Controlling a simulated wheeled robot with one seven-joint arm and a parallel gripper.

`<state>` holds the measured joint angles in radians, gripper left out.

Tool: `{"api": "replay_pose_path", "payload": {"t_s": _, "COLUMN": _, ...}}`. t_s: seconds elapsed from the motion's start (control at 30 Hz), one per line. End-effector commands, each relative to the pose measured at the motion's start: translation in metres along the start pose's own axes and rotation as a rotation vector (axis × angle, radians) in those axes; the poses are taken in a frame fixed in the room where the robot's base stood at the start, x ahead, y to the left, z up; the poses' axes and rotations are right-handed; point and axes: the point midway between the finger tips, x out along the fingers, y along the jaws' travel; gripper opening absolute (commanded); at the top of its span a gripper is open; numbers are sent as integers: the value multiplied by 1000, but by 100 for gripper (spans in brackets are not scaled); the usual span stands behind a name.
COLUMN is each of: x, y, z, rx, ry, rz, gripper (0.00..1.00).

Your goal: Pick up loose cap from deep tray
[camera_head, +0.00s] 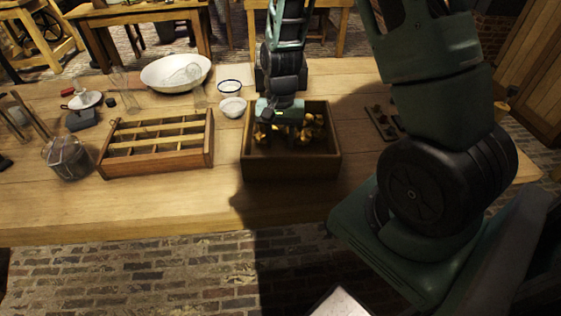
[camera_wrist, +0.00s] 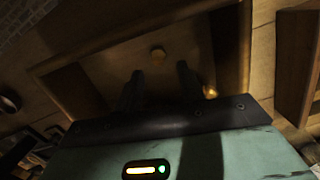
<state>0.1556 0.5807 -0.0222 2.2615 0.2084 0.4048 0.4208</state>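The deep tray (camera_head: 291,166) is a dark wooden box on the table, right of centre in the head view. Several brass-coloured loose caps (camera_head: 312,127) lie inside it. My gripper (camera_head: 279,137) points down into the tray and hides part of its inside. In the wrist view the two dark fingers of my gripper (camera_wrist: 161,78) stand apart with nothing visible between them. Another gold cap (camera_wrist: 210,91) shows to the right of the right finger. The tray wall (camera_wrist: 232,45) is close on that side.
A divided wooden box (camera_head: 158,165) stands left of the tray. Small white bowls (camera_head: 232,107) and a large white basin (camera_head: 175,73) stand behind. A dark flat holder (camera_head: 382,122) with small pieces lies to the right. The table front (camera_head: 110,215) is clear.

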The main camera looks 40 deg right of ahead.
Motion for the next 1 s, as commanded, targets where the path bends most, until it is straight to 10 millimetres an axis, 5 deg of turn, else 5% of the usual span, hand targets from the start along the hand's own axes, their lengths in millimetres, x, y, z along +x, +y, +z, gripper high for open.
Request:
{"api": "replay_pose_path", "payload": {"t_s": 0.3, "x": 42, "y": -3, "z": 4, "rx": 0, "ry": -4, "rz": 3, "gripper": 39}}
{"api": "replay_pose_path", "payload": {"t_s": 0.6, "x": 47, "y": -4, "z": 3, "rx": -1, "ry": -1, "rz": 1, "gripper": 39}}
{"api": "replay_pose_path", "payload": {"t_s": 0.77, "x": 47, "y": -4, "z": 3, "rx": -1, "ry": -1, "rz": 1, "gripper": 2}}
{"api": "replay_pose_path", "payload": {"t_s": 1.0, "x": 46, "y": -4, "z": 3, "rx": -1, "ry": -1, "rz": 1, "gripper": 2}}
